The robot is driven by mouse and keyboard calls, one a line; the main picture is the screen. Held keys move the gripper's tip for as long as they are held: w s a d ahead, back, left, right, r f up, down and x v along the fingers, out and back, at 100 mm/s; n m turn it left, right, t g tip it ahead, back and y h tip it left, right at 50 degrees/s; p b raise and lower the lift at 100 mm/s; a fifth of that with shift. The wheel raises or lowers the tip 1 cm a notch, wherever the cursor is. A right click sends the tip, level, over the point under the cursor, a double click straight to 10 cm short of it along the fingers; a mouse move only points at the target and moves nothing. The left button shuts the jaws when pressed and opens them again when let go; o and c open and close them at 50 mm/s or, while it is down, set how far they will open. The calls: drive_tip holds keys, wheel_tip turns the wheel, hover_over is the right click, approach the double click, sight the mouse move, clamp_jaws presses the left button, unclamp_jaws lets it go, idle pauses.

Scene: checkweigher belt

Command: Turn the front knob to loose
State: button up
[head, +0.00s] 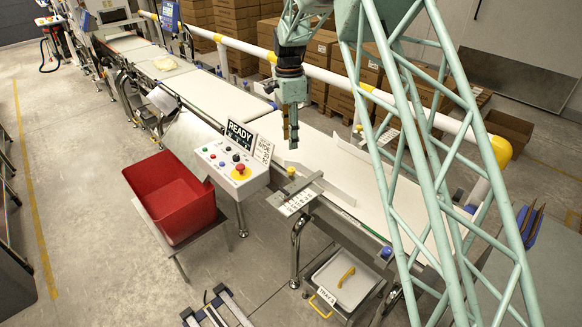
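A small yellow knob (291,171) sits on a front bracket at the near edge of the white belt. A plate with printed marks (297,202) lies just in front of it; its marks are too small to read, and the knob's setting cannot be made out. A second yellow knob (359,128) shows at the far side of the belt. My gripper (291,146) points down above the belt, just above and behind the front knob in the picture, apart from it. Its fingers are seen edge-on, so any gap between them is hidden.
A metal guide rail (325,183) runs along the belt (330,155). Left of the bracket stands a control box (232,165) with a red mushroom button, a READY display and a sign card. A red bin (170,195) and a grey tray (345,280) are lower down.

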sight(291, 169)
drive_tip(key=shift+s+d+f, duration=0.1)
drive_tip(key=shift+s+f, duration=0.05)
drive_tip(key=shift+f, duration=3.15)
drive_tip(key=shift+s+f, duration=0.15)
drive_tip(key=shift+f, duration=3.15)
drive_tip(key=c, duration=0.9)
